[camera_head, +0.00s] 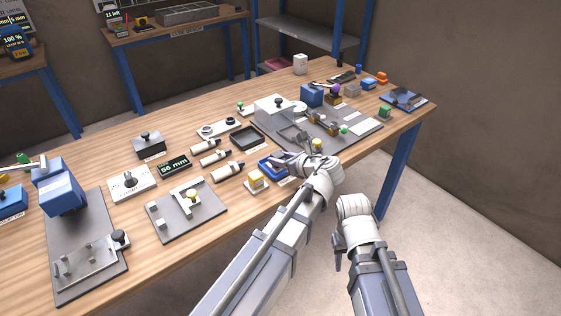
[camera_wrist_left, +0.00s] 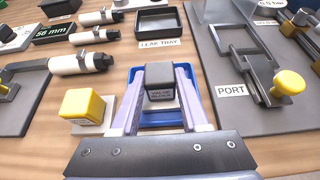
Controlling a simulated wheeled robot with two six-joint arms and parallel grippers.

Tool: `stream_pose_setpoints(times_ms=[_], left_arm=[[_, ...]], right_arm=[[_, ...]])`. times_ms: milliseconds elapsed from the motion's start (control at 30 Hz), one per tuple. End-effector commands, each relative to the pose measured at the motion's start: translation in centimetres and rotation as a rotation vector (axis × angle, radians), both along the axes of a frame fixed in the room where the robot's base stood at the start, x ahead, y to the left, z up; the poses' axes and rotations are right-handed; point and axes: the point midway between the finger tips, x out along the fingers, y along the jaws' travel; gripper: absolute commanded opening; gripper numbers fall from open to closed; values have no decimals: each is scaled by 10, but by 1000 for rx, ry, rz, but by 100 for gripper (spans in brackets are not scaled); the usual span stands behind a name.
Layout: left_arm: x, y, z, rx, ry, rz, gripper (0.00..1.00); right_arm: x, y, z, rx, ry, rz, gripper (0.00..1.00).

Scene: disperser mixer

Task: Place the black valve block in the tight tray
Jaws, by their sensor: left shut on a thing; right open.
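The valve block (camera_wrist_left: 160,76), dark grey to black with a label on its front, is held between the fingers of my left gripper (camera_head: 282,162). In the left wrist view the block overlaps a small blue tray (camera_wrist_left: 204,90). I cannot tell whether it hangs above the tray or rests in it. The blue tray (camera_head: 265,165) also shows in the head view, partly covered by my left gripper, which hides the block there. A black tray (camera_wrist_left: 160,22) labelled "LEAK TRAY" lies behind the blue tray. My right gripper (camera_head: 338,252) is open and off the table's front edge.
A yellow block on a pale base (camera_wrist_left: 82,107) stands left of the blue tray. A grey fixture plate (camera_wrist_left: 234,92) with a "PORT" label and yellow knob is close on the right. Several white cylinders (camera_wrist_left: 80,62) lie to the left.

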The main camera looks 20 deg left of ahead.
Motion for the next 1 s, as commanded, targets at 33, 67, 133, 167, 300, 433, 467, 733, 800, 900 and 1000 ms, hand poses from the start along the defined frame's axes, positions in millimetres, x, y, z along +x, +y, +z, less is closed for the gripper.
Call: stream_pose_setpoints(times_ms=[33, 67, 133, 167, 300, 433, 467, 733, 800, 900, 1000], left_arm=[[0, 0, 1, 1, -1, 0, 0], [0, 0, 1, 1, -1, 0, 0], [0, 0, -1, 1, -1, 0, 0], [0, 0, -2, 1, -1, 0, 0], [0, 0, -2, 0, 0, 0, 54], [0, 0, -2, 0, 0, 0, 68], [0, 0, -2, 0, 0, 0, 72], [0, 0, -2, 0, 0, 0, 75], [0, 0, -1, 0, 0, 0, 75], [0, 0, 3, 0, 0, 0, 75], [-4, 0, 8, 0, 0, 1, 75]], right_arm=[[0, 0, 1, 0, 0, 0, 41], [0, 0, 1, 0, 0, 0, 41], [0, 0, -1, 0, 0, 0, 41], [0, 0, -2, 0, 0, 0, 41], [0, 0, -2, 0, 0, 0, 41], [0, 0, -2, 0, 0, 0, 41], [0, 0, -2, 0, 0, 0, 41], [0, 0, -2, 0, 0, 0, 41], [0, 0, -1, 0, 0, 0, 41], [0, 0, 3, 0, 0, 0, 41], [0, 0, 7, 0, 0, 0, 41]])
